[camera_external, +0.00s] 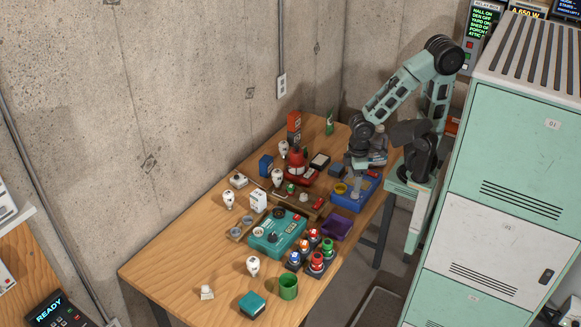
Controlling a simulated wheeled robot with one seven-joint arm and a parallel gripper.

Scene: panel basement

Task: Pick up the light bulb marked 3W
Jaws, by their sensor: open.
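Several white light bulbs with dark marks stand on the wooden table: one near the front (253,265), one at the left (229,199), one near the middle (277,177) and one farther back (284,148). The marks are too small to read, so I cannot tell which bulb is 3W. My gripper (357,192) points down over the blue tray (344,207) at the table's right side, apart from these bulbs. It is open; its fingertips are small and I see nothing held between them.
A teal box (277,236) with knobs fills the table's middle. Several coloured knobbed pieces (317,262), a purple bin (338,227) and a green cup (288,287) stand near the front right. A green locker (510,150) stands right of the table. The table's front left (170,268) is clear.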

